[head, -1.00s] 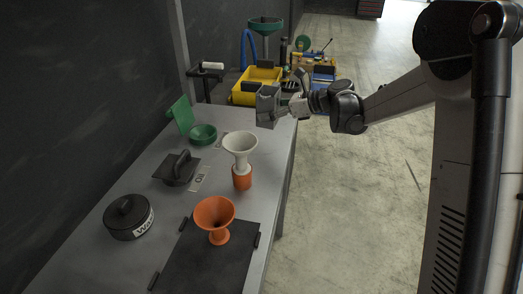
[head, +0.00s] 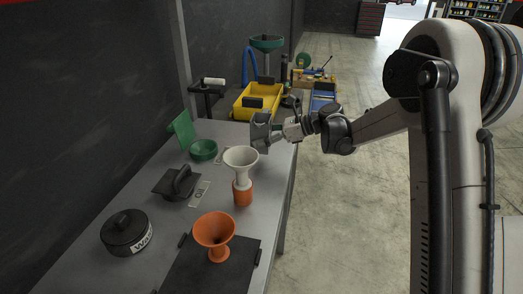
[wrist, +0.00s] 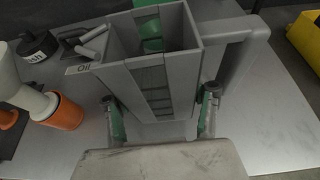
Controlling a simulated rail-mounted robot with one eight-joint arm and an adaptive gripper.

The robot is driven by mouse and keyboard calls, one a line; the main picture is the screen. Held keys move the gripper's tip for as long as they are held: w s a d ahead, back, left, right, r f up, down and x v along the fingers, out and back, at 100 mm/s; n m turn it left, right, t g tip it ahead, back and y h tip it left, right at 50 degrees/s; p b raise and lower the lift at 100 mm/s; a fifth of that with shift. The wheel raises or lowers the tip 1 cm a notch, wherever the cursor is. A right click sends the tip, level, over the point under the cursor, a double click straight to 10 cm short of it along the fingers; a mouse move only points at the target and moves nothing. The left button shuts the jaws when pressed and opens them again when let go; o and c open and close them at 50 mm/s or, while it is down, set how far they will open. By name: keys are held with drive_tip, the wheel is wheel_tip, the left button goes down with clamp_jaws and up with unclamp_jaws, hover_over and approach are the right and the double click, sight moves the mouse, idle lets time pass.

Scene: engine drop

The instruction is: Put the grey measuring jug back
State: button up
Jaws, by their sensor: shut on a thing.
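The grey measuring jug (head: 261,132) is a tall square-sided vessel over the far right part of the table. In the wrist view the jug (wrist: 150,75) fills the upper middle, mouth towards me, with its handle (wrist: 240,40) at the right. My gripper (head: 275,133) is shut on the jug. In the wrist view its green-padded fingers (wrist: 162,108) lie on either side of the jug's near wall. The jug looks upright. I cannot tell whether its base touches the table.
A white funnel (head: 241,157) on an orange base stands close to the jug's near side. A green bowl (head: 204,150), a black dark-handled tool (head: 178,184), a lidded black tub (head: 126,233) and an orange funnel (head: 215,230) share the table. A yellow bin (head: 258,100) stands beyond.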

sight(261, 149)
drive_tip(key=shift+f+b, duration=0.3)
drive_tip(key=shift+f, duration=1.95)
drive_tip(key=shift+f, duration=0.2)
drive_tip(key=o, duration=1.3)
drive_tip(key=shift+o, duration=0.2)
drive_tip(key=shift+p, duration=0.3)
